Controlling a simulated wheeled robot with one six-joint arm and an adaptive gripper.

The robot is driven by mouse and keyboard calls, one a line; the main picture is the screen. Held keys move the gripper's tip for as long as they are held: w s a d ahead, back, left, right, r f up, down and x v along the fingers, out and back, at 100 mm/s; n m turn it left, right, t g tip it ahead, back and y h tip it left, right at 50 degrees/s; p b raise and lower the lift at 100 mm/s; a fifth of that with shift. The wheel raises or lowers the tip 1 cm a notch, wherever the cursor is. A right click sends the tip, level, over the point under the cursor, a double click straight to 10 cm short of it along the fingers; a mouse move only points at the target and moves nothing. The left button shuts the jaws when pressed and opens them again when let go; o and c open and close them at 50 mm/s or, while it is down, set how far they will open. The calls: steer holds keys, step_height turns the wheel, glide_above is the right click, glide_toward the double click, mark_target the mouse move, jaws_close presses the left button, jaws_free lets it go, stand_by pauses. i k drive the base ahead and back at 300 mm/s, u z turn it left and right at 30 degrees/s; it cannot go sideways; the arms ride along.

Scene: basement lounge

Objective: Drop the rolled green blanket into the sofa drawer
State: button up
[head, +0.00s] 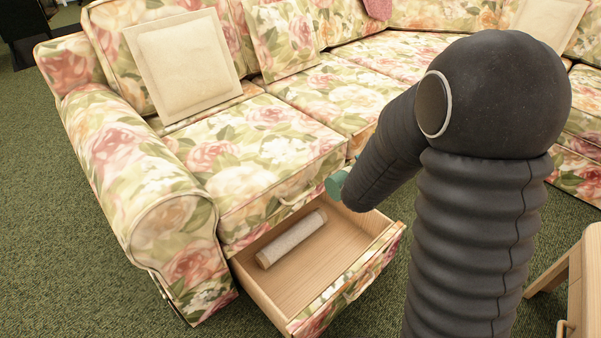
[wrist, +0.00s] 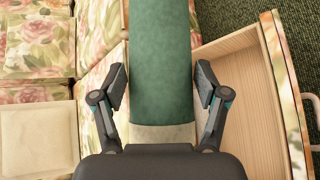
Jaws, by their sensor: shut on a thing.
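The rolled green blanket (wrist: 162,60) lies between the two fingers of my gripper (wrist: 162,88) in the wrist view, with a pale band near the palm. My gripper is shut on it. In the head view only a small green end of the roll (head: 336,184) shows; my arm hides the rest and the gripper. The sofa drawer (head: 358,226) is pulled open under the floral sofa. The blanket is above the drawer, near its back right in the head view. The drawer's wooden inside also shows in the wrist view (wrist: 240,98).
A pale grey roll (head: 292,239) lies in the drawer's left part; the right part looks bare. The floral sofa (head: 245,150) with cream cushions (head: 185,62) rises behind. A wooden piece of furniture (head: 582,280) stands at the lower right on green carpet.

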mark_target(313, 280)
steer(key=z, duration=0.25)
steer(key=k, duration=0.75)
steer(key=u, duration=1.1)
steer(key=i, duration=0.5)
